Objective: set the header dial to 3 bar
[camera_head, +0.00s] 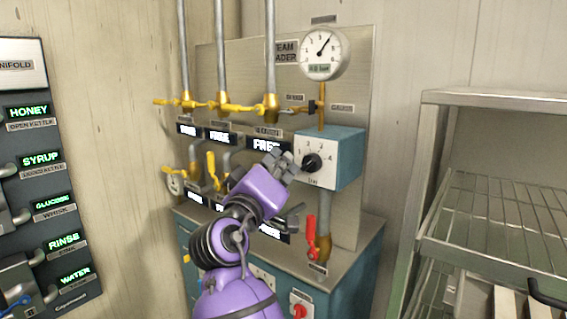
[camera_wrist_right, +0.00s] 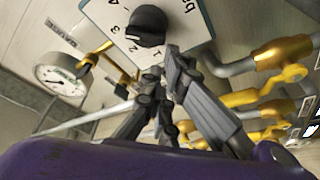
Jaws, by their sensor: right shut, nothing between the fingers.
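The header dial is a black round knob (camera_head: 312,162) on the white front of a teal box (camera_head: 345,150). In the right wrist view the knob (camera_wrist_right: 147,26) shows at the top, with printed numbers 1 to 4 and "bar" around it. I cannot read for sure which number it points to. My right gripper (camera_head: 283,158) is just left of the knob in the head view. Its fingers (camera_wrist_right: 164,75) are shut and empty, close to the dial face; whether they touch it I cannot tell. My left gripper is not in view.
A round gauge (camera_head: 322,48) with a small green readout stands above the box. Yellow valves and pipes (camera_head: 225,107) are to the left, and a red lever (camera_head: 311,238) hangs below. A wire shelf (camera_head: 500,215) is at the right, a labelled manifold panel (camera_head: 20,135) at the left.

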